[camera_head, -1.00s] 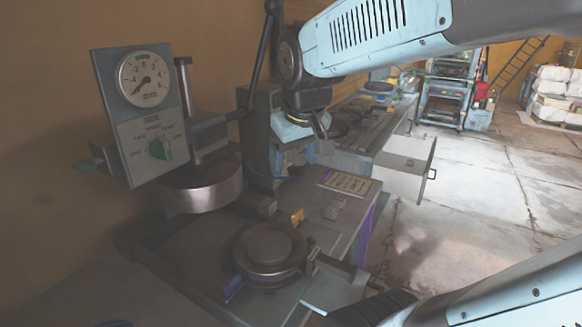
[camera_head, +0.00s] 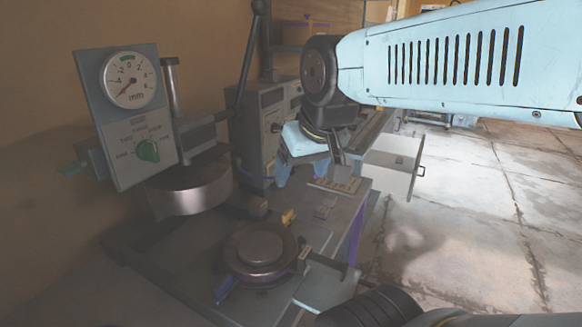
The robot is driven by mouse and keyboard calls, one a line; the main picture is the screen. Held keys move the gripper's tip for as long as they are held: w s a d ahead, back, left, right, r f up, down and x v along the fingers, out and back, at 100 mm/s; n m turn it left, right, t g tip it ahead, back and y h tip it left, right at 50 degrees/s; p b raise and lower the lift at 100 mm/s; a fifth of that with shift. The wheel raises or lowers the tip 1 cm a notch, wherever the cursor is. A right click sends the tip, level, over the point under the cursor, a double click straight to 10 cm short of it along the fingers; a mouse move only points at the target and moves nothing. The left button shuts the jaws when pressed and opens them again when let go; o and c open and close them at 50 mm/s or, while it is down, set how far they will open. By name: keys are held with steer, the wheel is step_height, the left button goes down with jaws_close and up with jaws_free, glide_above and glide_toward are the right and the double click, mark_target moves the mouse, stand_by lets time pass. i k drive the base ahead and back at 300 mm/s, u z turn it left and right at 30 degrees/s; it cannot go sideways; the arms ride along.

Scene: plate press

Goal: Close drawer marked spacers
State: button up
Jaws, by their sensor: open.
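A pale grey drawer (camera_head: 388,168) stands pulled out from the right side of the bench, beyond the press. Its dark handle (camera_head: 420,165) is on its outer end, facing right. I cannot make out a spacers label on it. My gripper (camera_head: 312,168) is open, with its hand and fingers over the bench, to the left of the drawer and apart from it in the picture. Its fingertips are small and partly lost against the bench, and I see nothing between them.
The press with a round dial (camera_head: 130,77) and green knob stands at left. A round plate fixture (camera_head: 262,247) sits on the bench in front. A flat marked plate (camera_head: 333,186) lies near the bench's right edge. The concrete floor (camera_head: 470,215) at right is clear.

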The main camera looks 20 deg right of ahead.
mark_target(380, 165)
steer(key=z, duration=1.75)
steer(key=i, duration=0.1)
steer(key=u, duration=3.6)
steer(key=k, duration=1.8)
steer(key=u, duration=1.1)
steer(key=i, duration=0.1)
steer(key=z, duration=3.75)
